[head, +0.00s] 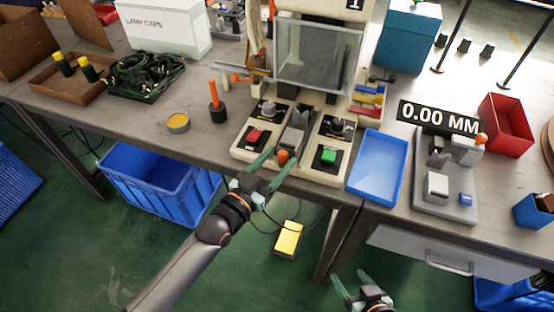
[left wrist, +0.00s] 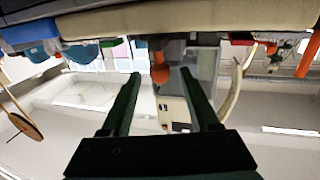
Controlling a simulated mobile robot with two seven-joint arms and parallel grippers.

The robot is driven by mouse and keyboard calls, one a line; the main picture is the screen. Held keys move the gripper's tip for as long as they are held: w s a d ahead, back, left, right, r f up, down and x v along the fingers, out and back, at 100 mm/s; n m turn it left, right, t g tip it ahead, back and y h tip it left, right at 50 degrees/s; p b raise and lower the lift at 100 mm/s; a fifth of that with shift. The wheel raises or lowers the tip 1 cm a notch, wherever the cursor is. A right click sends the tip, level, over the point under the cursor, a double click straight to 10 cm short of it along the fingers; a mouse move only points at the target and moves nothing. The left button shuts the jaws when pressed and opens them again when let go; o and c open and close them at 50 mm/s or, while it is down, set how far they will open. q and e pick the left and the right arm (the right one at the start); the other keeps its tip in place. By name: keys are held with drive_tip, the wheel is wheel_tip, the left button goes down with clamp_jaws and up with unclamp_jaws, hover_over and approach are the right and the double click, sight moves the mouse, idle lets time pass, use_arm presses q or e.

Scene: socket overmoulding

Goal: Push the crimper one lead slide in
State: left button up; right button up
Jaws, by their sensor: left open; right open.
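The crimper (head: 318,55) stands at the back of the bench, with a clear guard and a cream base. Its base carries a red button (head: 254,135), a green button (head: 328,156) and a grey slide (head: 295,130) between them. An orange knob (head: 283,155) sits at the slide's near end. My left gripper (head: 268,168) is open at the bench's front edge, its fingers on either side of the orange knob in the picture. In the left wrist view the knob (left wrist: 160,74) shows between the fingers; contact cannot be told. My right gripper (head: 352,287) is open and empty, low in front of the bench.
A blue tray (head: 377,166) lies right of the crimper. A grey gauge fixture (head: 446,175) with a 0.00 MM display (head: 438,117) stands further right, near a red bin (head: 505,125).

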use_arm(q)
drive_tip(key=shift+c, duration=0.2)
clamp_jaws()
idle(0.3)
idle(1.0)
